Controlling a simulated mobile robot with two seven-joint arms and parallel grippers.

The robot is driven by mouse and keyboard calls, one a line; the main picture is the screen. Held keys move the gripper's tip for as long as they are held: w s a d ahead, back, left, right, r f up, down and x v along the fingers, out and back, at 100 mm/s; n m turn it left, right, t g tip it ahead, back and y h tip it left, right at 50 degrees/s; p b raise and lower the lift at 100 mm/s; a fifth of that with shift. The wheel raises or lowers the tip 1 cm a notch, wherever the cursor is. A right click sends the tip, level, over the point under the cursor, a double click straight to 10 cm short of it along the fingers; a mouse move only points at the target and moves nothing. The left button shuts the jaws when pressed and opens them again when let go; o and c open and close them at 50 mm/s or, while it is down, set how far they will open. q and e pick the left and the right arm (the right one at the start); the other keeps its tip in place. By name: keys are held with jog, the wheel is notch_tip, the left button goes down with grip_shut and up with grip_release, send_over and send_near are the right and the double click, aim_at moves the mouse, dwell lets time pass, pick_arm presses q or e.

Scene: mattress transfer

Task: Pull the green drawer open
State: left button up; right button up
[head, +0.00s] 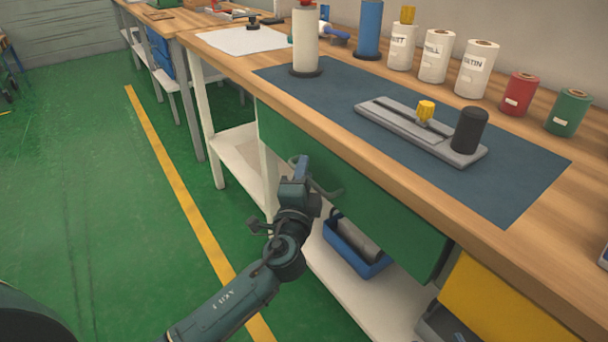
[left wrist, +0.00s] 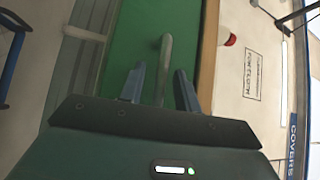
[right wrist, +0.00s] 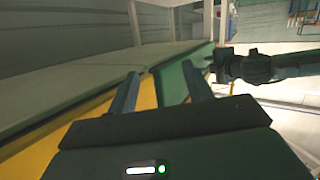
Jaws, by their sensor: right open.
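The green drawer (head: 370,205) is under the workbench's front edge, and its front looks flush with the bench. Its bar handle (head: 327,191) is partly hidden by my left gripper (head: 303,168). In the left wrist view the handle (left wrist: 166,55) runs between the two fingers of my left gripper (left wrist: 160,85), with gaps on both sides, so the gripper is open around it. My right gripper (right wrist: 160,90) is open and empty in the right wrist view, facing the yellow drawer front and the green drawer front (right wrist: 177,80). It is not in the head view.
The bench top carries a blue mat (head: 330,85), a grey tool board (head: 410,130) with a black cylinder, and several rolls. Below are a yellow drawer (head: 495,300) and a blue bin (head: 345,250) on a white shelf.

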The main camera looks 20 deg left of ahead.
pick_arm(q)
jog(key=shift+c, duration=0.3)
grip_shut()
dwell(0.4)
